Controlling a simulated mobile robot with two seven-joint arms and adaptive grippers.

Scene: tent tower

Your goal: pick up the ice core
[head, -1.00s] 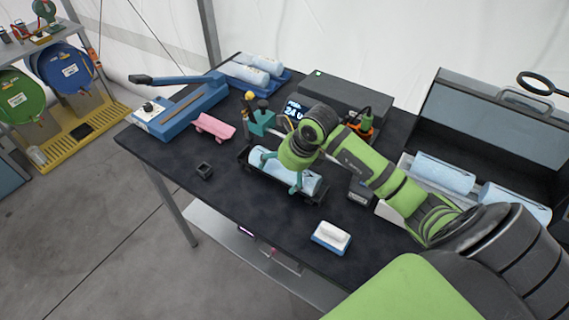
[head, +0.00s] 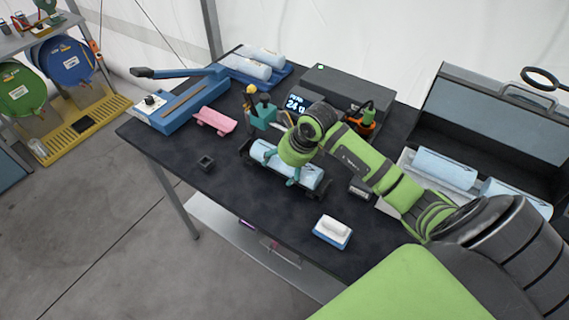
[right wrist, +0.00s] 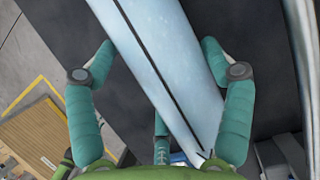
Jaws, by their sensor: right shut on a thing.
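The ice core (head: 311,179) is a pale blue-white cylinder lying lengthwise in a dark cradle (head: 246,160) in the middle of the table in the head view. My right gripper (head: 281,171) is over it from above, its teal fingers shut on the core's sides. In the right wrist view the core (right wrist: 178,50), with a dark line along it, runs diagonally between the fingers of the right gripper (right wrist: 158,47). The gripper hides part of the core in the head view. I cannot see a clear gap between core and cradle. My left gripper is not in view.
Other cores lie on a blue tray (head: 285,75) at the back and in a case (head: 390,207) at the right. A display box (head: 345,88) stands behind. A pink piece (head: 214,120), a small dark cup (head: 206,162) and a blue-and-white block (head: 332,232) stand nearby.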

